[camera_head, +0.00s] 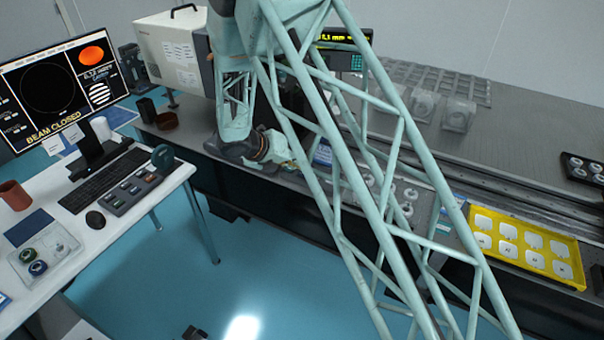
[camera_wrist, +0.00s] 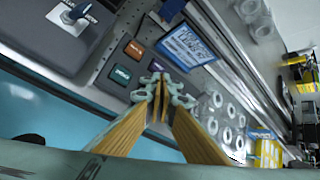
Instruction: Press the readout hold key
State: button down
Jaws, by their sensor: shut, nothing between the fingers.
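In the wrist view, my gripper (camera_wrist: 162,98) is shut with nothing between its fingertips. Its fingertips are over or beside a small group of keys on the bench edge; contact cannot be told. A red-brown key (camera_wrist: 134,50) and a teal key (camera_wrist: 120,74) lie left of the fingertips. A dark key (camera_wrist: 155,65) is just above the fingertips, and they partly hide the area below it. The labels are too small to read, so I cannot tell which is the hold key. In the head view, a readout (camera_head: 333,37) with yellow digits stands at the back, partly behind my arm.
A blue-framed card (camera_wrist: 187,47) lies right of the keys. A dark box with a knob (camera_wrist: 76,13) is at upper left. Several round white parts (camera_wrist: 213,125) stand to the right. A yellow tray (camera_head: 500,259) and a monitor desk (camera_head: 130,215) flank the arm.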

aim_at(300, 173)
jog(key=shift+r, duration=0.15)
jog(key=shift+r+p, duration=1.75)
jog(key=shift+r, duration=0.6)
